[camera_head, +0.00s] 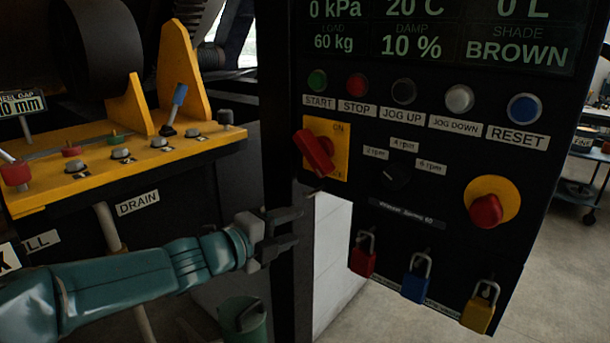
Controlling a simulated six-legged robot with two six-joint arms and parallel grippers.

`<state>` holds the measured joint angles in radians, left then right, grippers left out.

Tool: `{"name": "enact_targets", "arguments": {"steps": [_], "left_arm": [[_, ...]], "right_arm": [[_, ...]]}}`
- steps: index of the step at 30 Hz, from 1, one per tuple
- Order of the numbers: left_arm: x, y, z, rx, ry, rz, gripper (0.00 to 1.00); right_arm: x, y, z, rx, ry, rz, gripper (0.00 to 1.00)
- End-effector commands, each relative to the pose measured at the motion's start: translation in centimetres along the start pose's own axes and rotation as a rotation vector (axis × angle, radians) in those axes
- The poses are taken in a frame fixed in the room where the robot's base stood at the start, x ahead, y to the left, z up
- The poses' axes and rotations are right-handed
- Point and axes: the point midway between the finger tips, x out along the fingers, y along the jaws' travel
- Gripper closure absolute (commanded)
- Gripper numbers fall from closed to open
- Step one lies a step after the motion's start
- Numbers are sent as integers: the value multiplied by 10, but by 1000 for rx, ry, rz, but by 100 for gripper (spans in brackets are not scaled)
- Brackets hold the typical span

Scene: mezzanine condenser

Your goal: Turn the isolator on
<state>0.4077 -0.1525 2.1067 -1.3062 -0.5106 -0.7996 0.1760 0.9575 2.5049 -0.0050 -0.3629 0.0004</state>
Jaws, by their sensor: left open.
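The isolator is a red rotary handle (316,153) on a yellow plate (341,133) on the black control panel. An "ON" label shows at the plate's upper right. The handle sits tilted, running from upper left to lower right; the lower label is hard to read. My left gripper (299,226) comes in from the left on a teal arm. Its dark fingers are open and empty, pointing right, below and a little left of the handle and apart from it. My right gripper is not in view.
The panel also carries a row of push buttons (459,99), a small black selector (396,176) and a red emergency-stop button (486,210). Red, blue (415,288) and yellow padlocks hang below. A yellow machine bench (110,165) with a blue-handled lever stands left.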

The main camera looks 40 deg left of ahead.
Motion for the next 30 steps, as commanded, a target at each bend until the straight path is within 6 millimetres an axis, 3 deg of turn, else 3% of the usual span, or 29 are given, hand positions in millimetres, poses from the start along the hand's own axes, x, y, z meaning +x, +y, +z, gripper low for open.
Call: {"name": "enact_targets", "arguments": {"steps": [1, 4, 7, 11, 14, 30], "left_arm": [[-26, -31, 8, 181, -34, -55, 49], [-67, -74, 12, 475, -86, -104, 49], [-94, -97, 12, 657, -126, -120, 49], [-101, -108, 13, 746, -144, -122, 49], [-88, -110, 14, 752, -141, -122, 49], [30, -129, 27, 745, -143, -120, 49]], "right_arm": [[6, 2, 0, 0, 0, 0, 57], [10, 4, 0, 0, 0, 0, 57], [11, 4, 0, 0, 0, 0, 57], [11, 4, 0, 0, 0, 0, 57], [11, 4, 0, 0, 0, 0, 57], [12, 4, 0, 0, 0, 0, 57]]}}
